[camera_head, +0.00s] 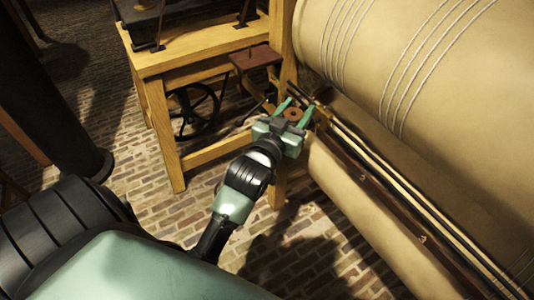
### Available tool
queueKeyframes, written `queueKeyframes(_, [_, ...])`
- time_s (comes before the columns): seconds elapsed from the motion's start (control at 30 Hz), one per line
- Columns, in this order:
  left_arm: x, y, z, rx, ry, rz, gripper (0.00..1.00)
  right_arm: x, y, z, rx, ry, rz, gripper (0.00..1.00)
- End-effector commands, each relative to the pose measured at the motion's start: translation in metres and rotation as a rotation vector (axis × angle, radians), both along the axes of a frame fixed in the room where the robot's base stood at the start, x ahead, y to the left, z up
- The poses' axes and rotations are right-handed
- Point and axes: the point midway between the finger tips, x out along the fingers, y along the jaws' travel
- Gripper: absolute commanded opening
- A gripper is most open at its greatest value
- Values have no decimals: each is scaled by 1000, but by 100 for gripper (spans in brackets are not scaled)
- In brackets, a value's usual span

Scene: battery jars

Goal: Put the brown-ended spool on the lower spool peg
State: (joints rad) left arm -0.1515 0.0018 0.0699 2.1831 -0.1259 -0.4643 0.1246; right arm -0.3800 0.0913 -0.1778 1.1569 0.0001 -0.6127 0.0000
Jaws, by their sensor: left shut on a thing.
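My left gripper (296,112) is in the middle of the head view, its two green fingers reaching away toward the large cylinder's near end. It is shut on the brown-ended spool (293,114), whose round brown end with a darker centre shows between the fingers. The rest of the spool is hidden by the gripper. I cannot make out the lower spool peg; small dark and brass-coloured parts lie just beyond the fingertips. My right gripper is not in view.
A large tan cylinder (430,60) with wire bands fills the right. Dark and brass rails (400,200) run along below it, above another tan roller (345,195). A wooden table (200,55) stands behind, with a black spoked wheel (195,108) beneath. Brick floor (130,150) is open at left.

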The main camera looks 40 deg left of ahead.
Motion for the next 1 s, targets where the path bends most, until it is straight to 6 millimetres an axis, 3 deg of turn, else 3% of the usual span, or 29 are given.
queueKeyframes(0.03, [12, 13, -30, 2, -7, 22, 5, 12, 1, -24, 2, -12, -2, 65])
queueKeyframes(0.1, [25, 32, -45, 2, -6, 54, 5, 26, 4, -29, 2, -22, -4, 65])
queueKeyframes(0.23, [45, 65, -66, 2, -6, 111, 5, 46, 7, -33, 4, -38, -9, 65])
queueKeyframes(0.4, [61, 95, -78, 1, -4, 166, 5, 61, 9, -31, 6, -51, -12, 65])
queueKeyframes(0.57, [66, 107, -85, 0, 0, 188, 5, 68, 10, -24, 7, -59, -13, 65])
queueKeyframes(0.8, [66, 109, -125, 0, 3, 191, 5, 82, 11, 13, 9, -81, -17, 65])
queueKeyframes(1.0, [66, 108, -143, -1, 2, 190, 5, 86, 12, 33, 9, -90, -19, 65])
